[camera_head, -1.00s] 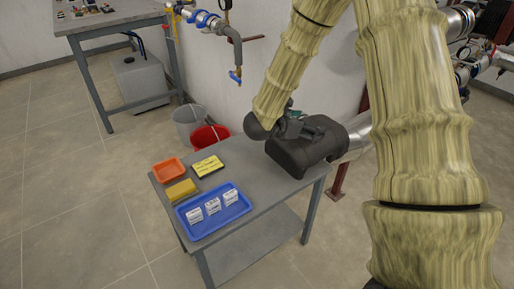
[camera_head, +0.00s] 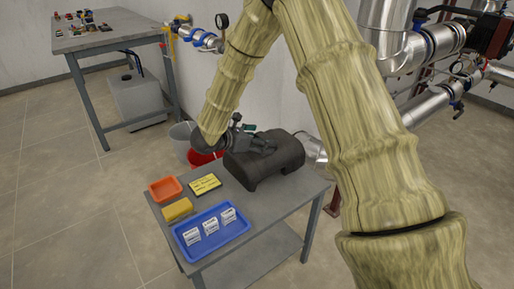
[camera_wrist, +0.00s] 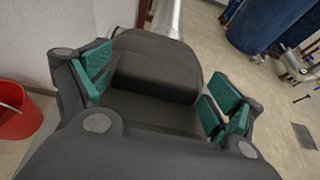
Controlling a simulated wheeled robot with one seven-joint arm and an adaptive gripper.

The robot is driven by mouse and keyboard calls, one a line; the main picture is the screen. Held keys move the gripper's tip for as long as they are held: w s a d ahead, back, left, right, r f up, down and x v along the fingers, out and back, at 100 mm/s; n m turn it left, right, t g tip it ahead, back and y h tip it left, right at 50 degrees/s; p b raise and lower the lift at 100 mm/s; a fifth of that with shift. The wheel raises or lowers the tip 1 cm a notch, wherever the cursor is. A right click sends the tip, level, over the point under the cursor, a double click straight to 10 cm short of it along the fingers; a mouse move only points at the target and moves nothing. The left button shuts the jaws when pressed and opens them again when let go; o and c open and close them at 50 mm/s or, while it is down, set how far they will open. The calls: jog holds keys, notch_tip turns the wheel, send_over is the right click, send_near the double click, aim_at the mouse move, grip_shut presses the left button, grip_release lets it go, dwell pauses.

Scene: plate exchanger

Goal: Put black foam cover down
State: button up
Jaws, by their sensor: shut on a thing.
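The black foam cover (camera_head: 270,165) is a dark, rounded block with an arched cut-out on its underside. In the head view it is at the back right of the small grey table (camera_head: 262,222); I cannot tell whether it touches the tabletop. My gripper (camera_head: 262,143) is at the cover's upper left side and is shut on it. In the wrist view the green finger pads (camera_wrist: 155,92) stand on both sides of a raised part of the cover (camera_wrist: 155,68). The cover's underside is mostly hidden.
A blue tray (camera_head: 188,254) with several white labelled boxes, a yellow sponge (camera_head: 178,210), an orange tray (camera_head: 165,190) and a yellow-black device (camera_head: 205,184) occupy the table's left part. Grey and red buckets (camera_head: 203,158) stand behind. Pipes (camera_head: 430,104) are at right.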

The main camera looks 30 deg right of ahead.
jog(key=shift+w+a, duration=0.3)
jog(key=shift+a, duration=0.05)
jog(key=f, duration=0.3)
jog(key=shift+w+a+f, duration=0.1)
jog(key=shift+w+a, duration=0.1)
grip_shut()
jog(key=shift+f, duration=0.25)
jog(key=shift+c, duration=1.3)
grip_release()
jog(key=shift+s, duration=0.15)
jog(key=o, duration=1.4)
